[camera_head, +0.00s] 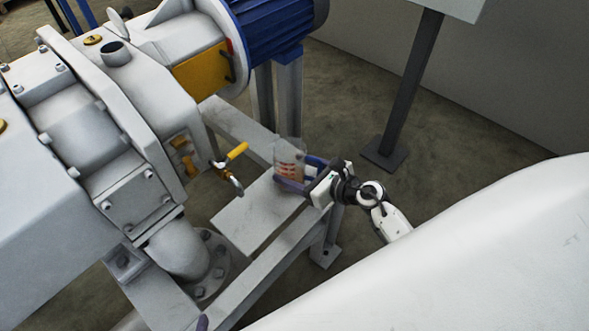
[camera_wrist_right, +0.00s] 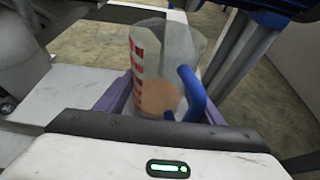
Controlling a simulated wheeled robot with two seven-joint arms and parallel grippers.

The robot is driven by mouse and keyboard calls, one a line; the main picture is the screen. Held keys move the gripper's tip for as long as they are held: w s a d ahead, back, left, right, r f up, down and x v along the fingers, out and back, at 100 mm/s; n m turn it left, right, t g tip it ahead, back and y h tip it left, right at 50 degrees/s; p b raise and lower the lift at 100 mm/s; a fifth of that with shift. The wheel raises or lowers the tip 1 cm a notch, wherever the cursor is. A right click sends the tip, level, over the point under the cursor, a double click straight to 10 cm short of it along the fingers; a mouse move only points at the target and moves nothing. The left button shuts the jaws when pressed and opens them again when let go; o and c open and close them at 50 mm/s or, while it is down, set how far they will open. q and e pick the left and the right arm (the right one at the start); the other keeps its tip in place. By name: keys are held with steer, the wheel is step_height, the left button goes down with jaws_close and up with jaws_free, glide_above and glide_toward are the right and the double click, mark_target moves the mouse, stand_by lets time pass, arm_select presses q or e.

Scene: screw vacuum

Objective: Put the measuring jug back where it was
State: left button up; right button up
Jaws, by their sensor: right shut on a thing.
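The measuring jug (camera_head: 288,158) is clear with red markings and a blue handle, and it looks upright. It is at the right end of the pale metal plate (camera_head: 246,218); I cannot tell whether its base touches the plate. My right gripper (camera_head: 292,177) is shut on the jug, with its purple fingers at either side. In the right wrist view the jug (camera_wrist_right: 150,62) stands between the fingers, with brownish liquid low inside and the blue handle toward the gripper.
A tap with a yellow lever (camera_head: 236,152) sits just left of the jug. The large grey pump (camera_head: 85,135) fills the left, with a blue motor (camera_head: 272,35) behind. A dark post (camera_head: 405,90) stands on open floor at right.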

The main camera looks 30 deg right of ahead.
steer(key=o, duration=1.5)
steer(key=shift+f, duration=0.1)
steer(key=shift+c, duration=0.2)
steer(key=shift+r, duration=0.2)
steer(key=s+r+m+t+h+p, duration=0.25)
steer(key=s+r+m, duration=0.75)
steer(key=m, duration=0.8)
steer(key=s+a+f+m+g, duration=0.3)
steer(key=s+a+f+m, duration=0.2)
steer(key=m, duration=0.4)
steer(key=s+a+f+m+g+y, duration=0.1)
steer(key=s+a+f+m+g, duration=0.2)
steer(key=m, duration=0.7)
steer(key=s+a+f, duration=0.2)
steer(key=s+a, duration=0.1)
steer(key=s, duration=0.1)
steer(key=shift+s+f+m, duration=0.15)
steer(key=shift+s+m, duration=0.1)
steer(key=shift+m, duration=0.05)
